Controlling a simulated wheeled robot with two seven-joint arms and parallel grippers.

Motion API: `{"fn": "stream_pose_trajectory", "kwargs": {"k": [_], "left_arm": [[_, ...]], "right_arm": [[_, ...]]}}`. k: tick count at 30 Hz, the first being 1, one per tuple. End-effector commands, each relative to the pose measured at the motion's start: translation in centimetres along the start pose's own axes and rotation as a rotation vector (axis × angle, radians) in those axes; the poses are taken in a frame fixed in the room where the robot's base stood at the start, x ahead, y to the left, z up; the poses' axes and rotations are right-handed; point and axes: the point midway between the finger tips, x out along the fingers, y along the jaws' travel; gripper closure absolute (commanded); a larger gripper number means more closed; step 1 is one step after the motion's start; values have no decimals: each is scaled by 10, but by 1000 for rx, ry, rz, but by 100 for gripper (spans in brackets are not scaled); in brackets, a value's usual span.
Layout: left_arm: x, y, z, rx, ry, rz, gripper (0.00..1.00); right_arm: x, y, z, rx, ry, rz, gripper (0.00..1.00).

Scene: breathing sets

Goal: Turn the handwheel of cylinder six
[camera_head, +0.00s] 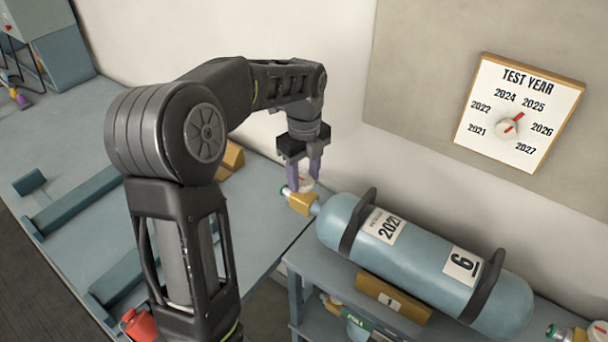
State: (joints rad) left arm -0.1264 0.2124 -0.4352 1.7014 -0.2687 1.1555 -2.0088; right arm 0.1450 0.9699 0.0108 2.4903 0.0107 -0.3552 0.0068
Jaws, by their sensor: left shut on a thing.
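Cylinder six (430,255) is a light blue tank lying on its side on a rack, with a "6" label and a "2027" label. Its brass valve (301,203) points left. A small white handwheel (306,183) sits on top of the valve. My left gripper (305,180) reaches down from above, and its purple fingers are shut on the handwheel, one finger on each side. The fingers hide part of the wheel. My right gripper is not in view.
A "TEST YEAR" dial board (519,114) hangs on the wall. The rack (300,275) holds another cylinder lower down. Another valve (568,333) shows at bottom right.

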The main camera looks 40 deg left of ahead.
Motion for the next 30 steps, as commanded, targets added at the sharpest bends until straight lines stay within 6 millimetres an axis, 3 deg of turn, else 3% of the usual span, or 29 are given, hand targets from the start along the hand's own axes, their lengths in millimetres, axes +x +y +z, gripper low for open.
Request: {"fn": "stream_pose_trajectory", "kwargs": {"k": [14, 30], "left_arm": [[0, 0, 0, -84, 0, -1, 97], [0, 0, 0, -491, 1, 0, 97]], "right_arm": [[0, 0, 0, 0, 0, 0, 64], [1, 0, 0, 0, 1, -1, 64]]}}
